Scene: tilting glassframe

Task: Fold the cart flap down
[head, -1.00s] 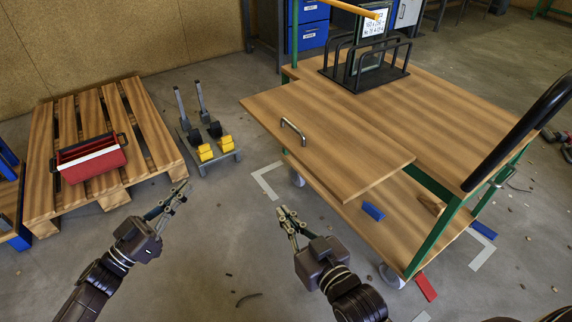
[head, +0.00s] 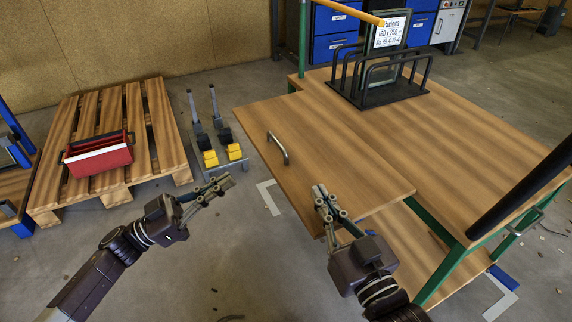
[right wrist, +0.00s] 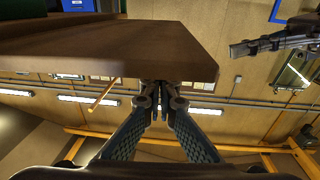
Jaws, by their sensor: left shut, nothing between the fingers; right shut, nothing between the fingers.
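The cart flap (head: 335,160) is a wooden panel standing out level from the near left side of the cart (head: 455,130). A metal handle (head: 278,148) sits on its top. My right gripper (head: 322,192) is shut and empty at the flap's near edge. In the right wrist view its fingertips (right wrist: 164,88) lie close to the flap's edge (right wrist: 110,48); I cannot tell whether they touch. My left gripper (head: 226,182) is shut and empty, left of the flap and apart from it. It also shows in the right wrist view (right wrist: 236,50). The flap's support is hidden.
A black rack (head: 385,96) holding a framed pane with a label (head: 388,33) stands on the cart top. A black push handle (head: 520,188) rises at right. A pallet (head: 152,120) with a red toolbox (head: 100,158) lies left.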

